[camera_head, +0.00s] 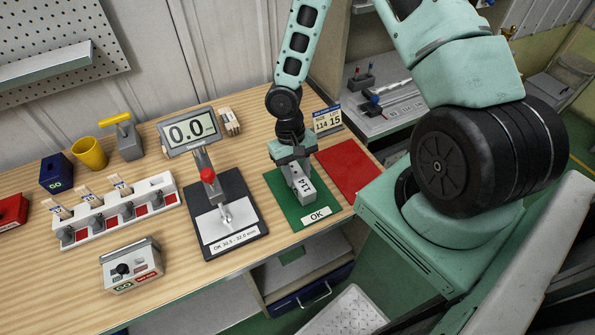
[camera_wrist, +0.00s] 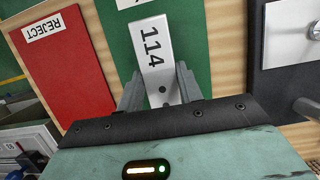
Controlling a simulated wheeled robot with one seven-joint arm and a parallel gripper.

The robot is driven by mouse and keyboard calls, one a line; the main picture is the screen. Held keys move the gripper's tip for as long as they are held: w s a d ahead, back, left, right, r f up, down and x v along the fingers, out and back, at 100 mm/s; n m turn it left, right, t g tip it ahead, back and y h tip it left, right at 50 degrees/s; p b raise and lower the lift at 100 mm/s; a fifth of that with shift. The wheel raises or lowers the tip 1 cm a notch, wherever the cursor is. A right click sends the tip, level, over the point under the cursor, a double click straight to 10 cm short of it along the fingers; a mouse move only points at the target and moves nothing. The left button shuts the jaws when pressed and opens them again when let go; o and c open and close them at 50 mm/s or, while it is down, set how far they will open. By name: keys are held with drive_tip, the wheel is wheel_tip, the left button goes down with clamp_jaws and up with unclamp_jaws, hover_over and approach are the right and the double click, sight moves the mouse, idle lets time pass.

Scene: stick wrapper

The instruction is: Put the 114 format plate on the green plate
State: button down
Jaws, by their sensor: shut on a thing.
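The 114 format plate (camera_head: 304,184) is a small silver block with black digits "114". My gripper (camera_head: 291,170) is shut on it, over the green plate (camera_head: 283,212), which bears an OK label. In the wrist view the format plate (camera_wrist: 151,45) sits between my two fingers (camera_wrist: 160,88), with the green plate (camera_wrist: 227,40) behind it. Its outer end points toward the OK label. I cannot tell whether its underside touches the green plate.
A red REJECT plate (camera_head: 348,170) lies right of the green plate. A dark gauge stand (camera_head: 226,214) with a 0.0 display (camera_head: 189,133) stands to the left. A white rack (camera_head: 117,214) with several slots is further left. A small 114 15 sign (camera_head: 327,120) stands behind.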

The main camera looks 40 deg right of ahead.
drive_tip(key=c, duration=0.9)
unclamp_jaws()
drive_tip(key=shift+f, duration=0.1)
drive_tip(key=shift+r, duration=0.3)
drive_tip(key=a+b+v, duration=0.1)
drive_tip(key=v, duration=0.9)
drive_tip(key=s+a+r+n+t, duration=0.1)
drive_tip(key=s+a+r+n, duration=0.2)
drive_tip(key=s+a+r, duration=0.2)
drive_tip(key=s+a+r+n+t, duration=0.1)
drive_tip(key=s+a+r+n, duration=0.2)
drive_tip(key=s+a+r, duration=0.3)
drive_tip(key=s+a+r+n+t, duration=0.1)
drive_tip(key=s+a+r+n, duration=0.3)
drive_tip(key=s+a+r, duration=0.1)
drive_tip(key=shift+s+a+r, duration=0.35)
drive_tip(key=shift+s+r, duration=0.1)
drive_tip(key=shift+r, duration=0.05)
